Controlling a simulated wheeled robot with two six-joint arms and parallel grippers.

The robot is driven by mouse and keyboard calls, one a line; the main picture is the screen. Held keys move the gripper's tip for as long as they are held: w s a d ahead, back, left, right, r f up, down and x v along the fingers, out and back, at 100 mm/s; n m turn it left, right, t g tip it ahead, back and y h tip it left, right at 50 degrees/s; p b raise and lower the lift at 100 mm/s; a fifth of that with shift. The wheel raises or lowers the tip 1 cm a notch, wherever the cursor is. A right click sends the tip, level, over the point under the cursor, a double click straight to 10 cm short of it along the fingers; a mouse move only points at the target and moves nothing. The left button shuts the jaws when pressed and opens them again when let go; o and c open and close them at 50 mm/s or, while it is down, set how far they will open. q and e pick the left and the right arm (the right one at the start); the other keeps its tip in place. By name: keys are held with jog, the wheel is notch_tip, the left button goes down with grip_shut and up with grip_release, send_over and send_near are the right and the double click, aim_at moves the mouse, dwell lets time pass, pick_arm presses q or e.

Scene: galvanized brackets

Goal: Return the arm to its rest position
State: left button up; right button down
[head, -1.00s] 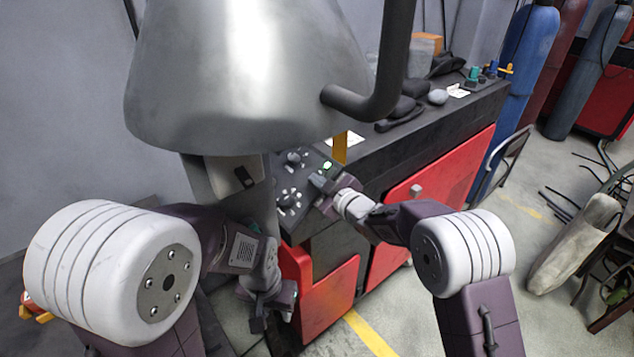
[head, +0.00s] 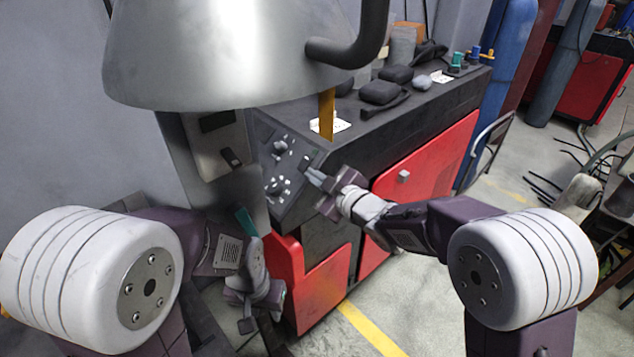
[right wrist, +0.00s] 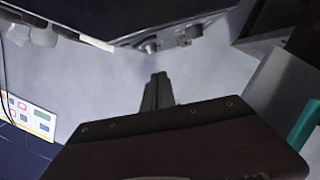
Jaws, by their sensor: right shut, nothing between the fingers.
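My right arm reaches in from the right in the head view. Its purple gripper (head: 313,176) is at the dark control panel (head: 283,165) with knobs and small buttons. I cannot tell whether the fingertips touch the panel. In the right wrist view the two fingers (right wrist: 157,88) are together, with nothing between them. My left gripper (head: 256,312) hangs low beside the red machine base, pointing down. It is small and partly shadowed, so its opening is unclear.
A large grey machine head (head: 235,50) fills the upper left. Its black bench (head: 435,105) carries dark pads and small items. A yellow upright (head: 327,115) stands by the panel. Blue cylinders (head: 508,65) stand behind.

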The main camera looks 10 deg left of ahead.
jog(key=shift+s+d+r, duration=0.25)
jog(key=shift+s+d, duration=0.1)
jog(key=shift+s, duration=0.4)
